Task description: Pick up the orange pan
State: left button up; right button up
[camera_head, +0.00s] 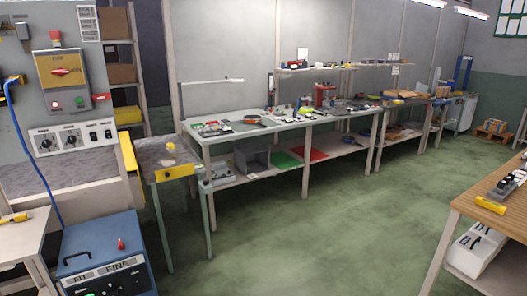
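A small round thing with an orange rim, probably the orange pan (251,119), sits on the long workbench (222,136) at the left centre, in the middle distance. It is too small to make out its handle clearly. Neither of my grippers is in view.
A small side table (165,158) with a yellow part stands left of the workbench. A blue machine (104,262) and a control panel (75,139) are at the near left. A wooden table (482,208) is at the right. The green floor (300,235) between is clear.

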aim_at(257, 122)
jog(key=i+z, duration=0.1)
jog(key=i, duration=2.05)
